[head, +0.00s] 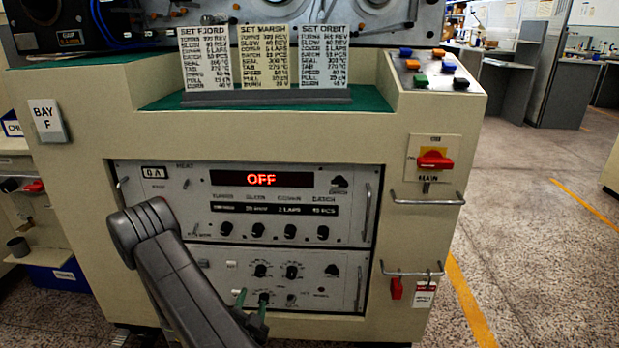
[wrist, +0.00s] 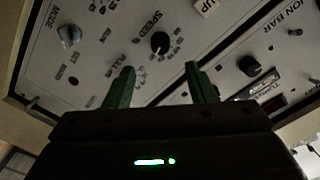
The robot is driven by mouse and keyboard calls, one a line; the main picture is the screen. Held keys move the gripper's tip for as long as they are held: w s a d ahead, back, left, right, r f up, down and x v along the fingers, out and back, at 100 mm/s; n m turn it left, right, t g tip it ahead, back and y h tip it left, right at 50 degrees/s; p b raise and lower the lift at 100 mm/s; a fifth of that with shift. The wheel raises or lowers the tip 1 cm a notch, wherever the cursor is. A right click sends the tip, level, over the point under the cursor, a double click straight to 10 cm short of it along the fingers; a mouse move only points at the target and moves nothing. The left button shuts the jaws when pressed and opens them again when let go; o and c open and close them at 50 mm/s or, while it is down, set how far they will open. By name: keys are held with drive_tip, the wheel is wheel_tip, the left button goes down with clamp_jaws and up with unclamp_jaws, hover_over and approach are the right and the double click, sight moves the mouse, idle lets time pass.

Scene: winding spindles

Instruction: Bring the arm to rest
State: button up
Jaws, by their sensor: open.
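My gripper (head: 251,300) is in front of the lower control panel (head: 340,284) of the cream cabinet, at the lower middle of the head view. Its two green fingers stand apart with nothing between them. In the wrist view my gripper (wrist: 160,82) points at the panel, with the SPEED knob (wrist: 159,43) seen just beyond and between the fingertips. I cannot tell the exact gap between fingertips and panel. My dark grey arm is bent, its elbow in front of the left side of the panels.
The upper panel's red display (head: 262,179) reads OFF. A red MAIN switch (head: 435,160) and metal handles (head: 427,199) stick out at the right. Three set cards (head: 264,57) stand on top, beside several coloured buttons (head: 420,82). Open floor (head: 530,230) lies to the right.

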sight(259, 275)
drive_tip(key=w+b, duration=0.1)
drive_tip(key=w, duration=0.7)
drive_tip(key=shift+w+d, duration=0.15)
drive_tip(key=shift+w, duration=0.15)
